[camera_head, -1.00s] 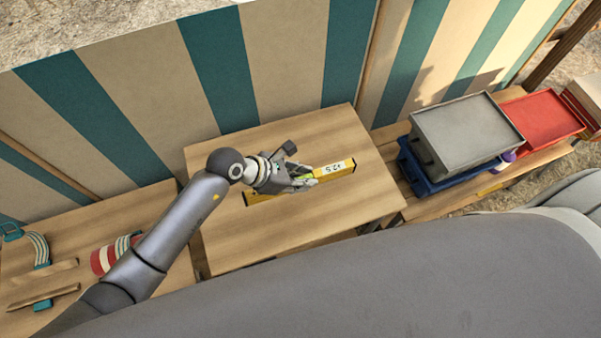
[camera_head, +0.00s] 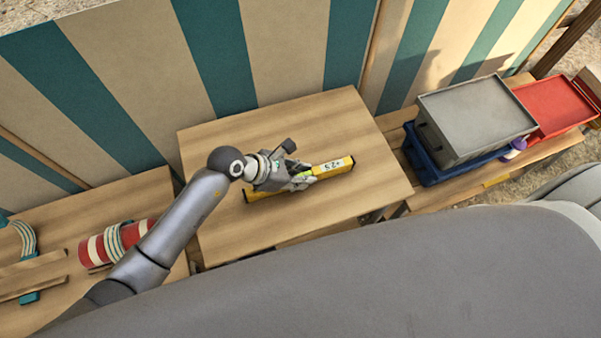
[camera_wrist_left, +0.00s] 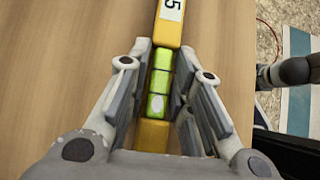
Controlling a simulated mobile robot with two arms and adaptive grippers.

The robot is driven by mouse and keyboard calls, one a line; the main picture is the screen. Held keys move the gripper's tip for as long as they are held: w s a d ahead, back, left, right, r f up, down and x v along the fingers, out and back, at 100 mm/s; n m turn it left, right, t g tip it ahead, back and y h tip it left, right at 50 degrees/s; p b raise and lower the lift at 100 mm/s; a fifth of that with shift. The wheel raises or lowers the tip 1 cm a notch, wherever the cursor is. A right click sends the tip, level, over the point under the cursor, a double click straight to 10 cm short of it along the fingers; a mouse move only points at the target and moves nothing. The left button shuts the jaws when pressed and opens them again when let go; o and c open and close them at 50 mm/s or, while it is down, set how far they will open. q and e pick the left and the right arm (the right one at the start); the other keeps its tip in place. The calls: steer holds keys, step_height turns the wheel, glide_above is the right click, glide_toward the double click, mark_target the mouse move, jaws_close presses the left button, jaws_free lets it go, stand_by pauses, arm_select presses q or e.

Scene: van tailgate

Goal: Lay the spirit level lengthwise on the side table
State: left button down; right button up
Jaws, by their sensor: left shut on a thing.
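The spirit level is a yellow bar (camera_head: 335,168) with dark ends and a white number label, over the middle wooden table (camera_head: 230,228). It runs roughly along the table's long side, slightly slanted. My left gripper (camera_head: 305,180) is shut around the level's middle. In the left wrist view the spirit level (camera_wrist_left: 168,32) passes between the two fingers (camera_wrist_left: 160,95), with its green vial section between them. The wood lies close beneath; I cannot tell whether the level touches it. My right gripper is not in view.
A grey crate (camera_head: 475,115) in a blue crate (camera_head: 425,155) and a red bin (camera_head: 555,103) stand on a bench at the right. A red-and-white roll (camera_head: 95,250) and wood strips (camera_head: 30,275) lie on the left table. A striped cloth wall (camera_head: 280,50) stands behind.

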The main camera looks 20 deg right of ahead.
arm_select(q)
steer(key=shift+f, duration=0.15)
steer(key=c, duration=1.2)
jaws_free()
steer(key=v, duration=1.2)
steer(key=shift+w, duration=0.1)
